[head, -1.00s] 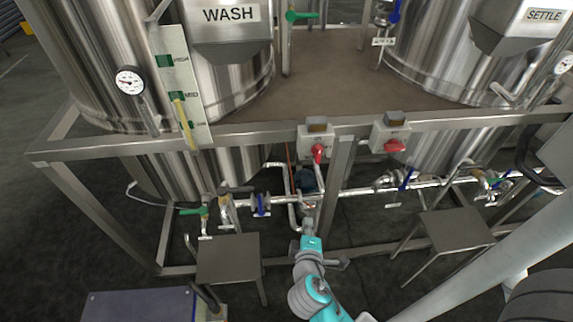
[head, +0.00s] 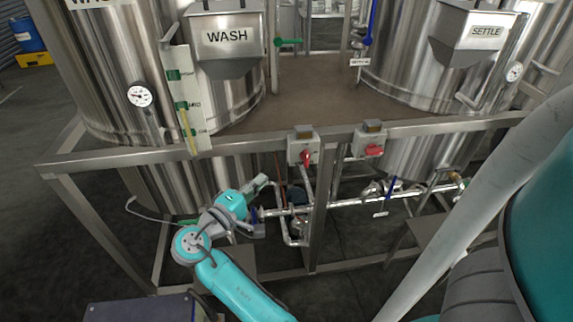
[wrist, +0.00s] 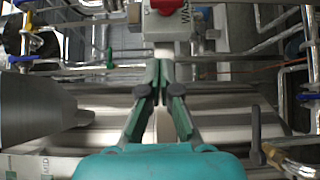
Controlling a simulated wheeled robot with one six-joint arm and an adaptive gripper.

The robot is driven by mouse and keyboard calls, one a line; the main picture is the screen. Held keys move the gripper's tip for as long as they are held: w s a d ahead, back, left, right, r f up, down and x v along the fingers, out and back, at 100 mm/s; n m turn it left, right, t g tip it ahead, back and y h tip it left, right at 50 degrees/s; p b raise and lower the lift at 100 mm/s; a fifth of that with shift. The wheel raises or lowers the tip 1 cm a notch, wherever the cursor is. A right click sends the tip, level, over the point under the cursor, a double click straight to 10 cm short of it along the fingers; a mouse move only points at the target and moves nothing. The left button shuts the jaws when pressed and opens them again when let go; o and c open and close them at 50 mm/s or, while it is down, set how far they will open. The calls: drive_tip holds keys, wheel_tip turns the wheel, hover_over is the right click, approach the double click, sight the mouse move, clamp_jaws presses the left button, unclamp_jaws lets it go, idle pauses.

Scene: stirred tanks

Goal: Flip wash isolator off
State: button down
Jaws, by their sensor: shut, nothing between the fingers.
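Two grey switch boxes with red handles are on the tank stand's front rail in the head view. The left box (head: 296,150) has its red handle (head: 306,157) upright; the right box (head: 365,148) has its handle (head: 374,150) lying sideways. In the wrist view a red handle (wrist: 167,5) on a grey box (wrist: 165,28) is partly cut off at the top edge, with a partly visible label starting "WA". My gripper (wrist: 159,68) is shut and empty, just short of this box and apart from it. In the head view my gripper (head: 264,182) is left of and below the left box.
The steel front rail (head: 235,143) runs across below the WASH (head: 225,37) and SETTLE (head: 485,32) tanks. Pipes with valves (head: 340,203) run below it. A stand post (head: 319,220) is right of the left box.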

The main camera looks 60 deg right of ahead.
drive_tip(key=shift+a+r, duration=0.1)
drive_tip(key=shift+a, duration=0.05)
approach(306, 159)
drive_tip(key=w+d, duration=0.2)
drive_tip(key=d, duration=0.1)
drive_tip(key=w+d, duration=0.2)
drive_tip(key=shift+w+d+r, duration=0.1)
drive_tip(key=shift+d+r, duration=0.05)
drive_tip(key=shift+r, duration=0.1)
drive_tip(key=shift+s+d, duration=0.65)
drive_tip(key=shift+s, duration=0.3)
drive_tip(key=shift+s+d, duration=0.5)
drive_tip(key=shift+s, duration=0.05)
